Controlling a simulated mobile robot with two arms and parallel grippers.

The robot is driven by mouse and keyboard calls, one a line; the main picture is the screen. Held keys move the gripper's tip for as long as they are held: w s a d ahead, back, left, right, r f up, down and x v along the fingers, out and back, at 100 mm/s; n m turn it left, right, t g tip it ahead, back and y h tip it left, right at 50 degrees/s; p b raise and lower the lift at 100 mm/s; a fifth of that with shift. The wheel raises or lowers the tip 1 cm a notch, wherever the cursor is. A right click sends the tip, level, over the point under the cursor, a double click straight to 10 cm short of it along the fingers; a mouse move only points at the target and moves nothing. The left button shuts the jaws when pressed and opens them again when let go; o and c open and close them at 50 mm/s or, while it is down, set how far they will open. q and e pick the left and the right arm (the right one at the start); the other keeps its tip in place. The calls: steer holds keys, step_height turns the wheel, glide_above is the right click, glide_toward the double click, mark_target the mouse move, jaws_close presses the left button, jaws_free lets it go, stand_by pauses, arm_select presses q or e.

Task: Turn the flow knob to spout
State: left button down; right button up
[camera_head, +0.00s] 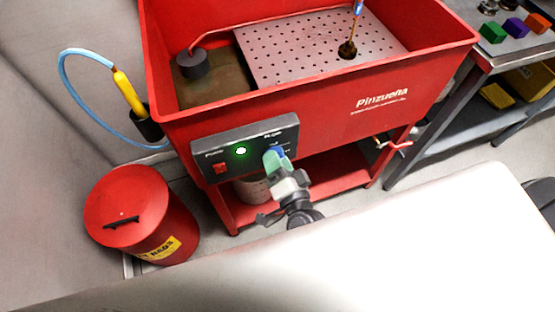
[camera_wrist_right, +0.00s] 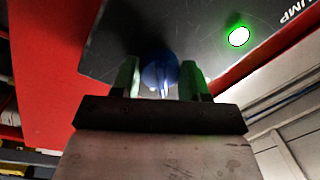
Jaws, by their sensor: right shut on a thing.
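The flow knob is a blue round knob (camera_wrist_right: 160,72) on the dark control panel (camera_head: 222,148) at the front of the red parts washer. It also shows partly in the head view (camera_head: 282,152), mostly hidden behind my gripper. My right gripper (camera_head: 274,160) is at the panel with its green fingers, shut on the knob. In the right wrist view, the fingers (camera_wrist_right: 160,80) sit on either side of the knob. A pale pointer mark shows on the knob's face, but its exact setting is unclear. The panel's flow markings are too small or hidden to read. My left gripper is out of view.
A lit green light (camera_head: 241,151) and a red switch (camera_head: 221,168) are beside the knob. The red washer basin (camera_head: 330,97) is above. A red rags bin (camera_head: 130,205) stands at the left, and a dark bench (camera_head: 480,60) with coloured blocks at the right.

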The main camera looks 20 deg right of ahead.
steer(key=shift+m, duration=1.2)
steer(key=o, duration=0.9)
steer(key=shift+s+d+f+b, duration=0.1)
steer(key=shift+s+d+b, duration=0.1)
steer(key=shift+s, duration=1.6)
steer(key=shift+s+d+f+b, duration=0.1)
steer(key=shift+s+b, duration=0.15)
steer(key=shift+s, duration=1.55)
steer(key=shift+s+d+f+b, duration=0.1)
steer(key=shift+s+b, duration=0.1)
steer(key=shift+s, duration=1.6)
